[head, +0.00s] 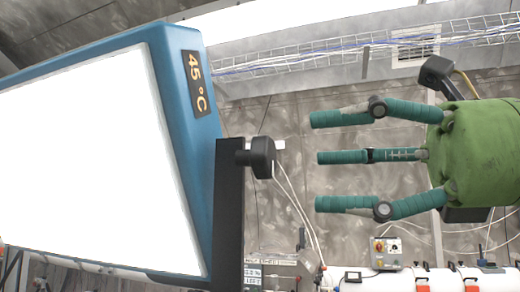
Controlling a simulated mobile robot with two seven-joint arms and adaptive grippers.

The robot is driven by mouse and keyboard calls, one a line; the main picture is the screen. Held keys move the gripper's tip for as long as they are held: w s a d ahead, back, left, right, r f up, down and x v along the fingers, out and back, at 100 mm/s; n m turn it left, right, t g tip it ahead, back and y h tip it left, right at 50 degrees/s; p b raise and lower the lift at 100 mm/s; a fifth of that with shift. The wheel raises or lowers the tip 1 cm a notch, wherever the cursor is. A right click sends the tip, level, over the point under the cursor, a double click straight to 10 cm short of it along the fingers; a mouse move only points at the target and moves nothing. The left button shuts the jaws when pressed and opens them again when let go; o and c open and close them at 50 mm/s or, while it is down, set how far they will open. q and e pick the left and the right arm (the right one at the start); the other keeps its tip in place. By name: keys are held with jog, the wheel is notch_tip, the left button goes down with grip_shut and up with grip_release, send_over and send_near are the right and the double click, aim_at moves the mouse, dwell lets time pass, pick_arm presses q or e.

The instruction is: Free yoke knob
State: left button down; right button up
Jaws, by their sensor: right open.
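A black knob (262,157) sticks out to the right from a dark upright bar (229,215); I take it for the yoke knob. The bar stands at the right edge of a large blue-framed lamp panel (203,125) with a bright white face and a "45 °C" label. My right gripper (318,158) comes in from the right, green with three teal fingers pointing left. Its fingers are spread and empty. The fingertips are a short way right of the knob, with a gap between in the picture. My left gripper is not in view.
Thin white cables (295,200) hang below the knob. A small control box with a red button (379,247) and white pipework (350,277) lie lower right. A wire cable tray (330,52) runs along the grey wall above.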

aim_at(272, 156)
jog(key=shift+s+a+r+t, duration=0.2)
jog(key=shift+s+r+t, duration=0.1)
jog(key=shift+s, duration=0.05)
jog(key=p+x, duration=0.2)
jog(key=x, duration=0.3)
jog(key=shift+a+p, duration=0.35)
jog(key=shift+p, duration=0.05)
jog(key=shift+w+a+f, duration=0.1)
jog(key=shift+w+a, duration=0.1)
jog(key=shift+a, duration=0.15)
jog(key=shift+d, duration=0.1)
jog(key=c, duration=1.1)
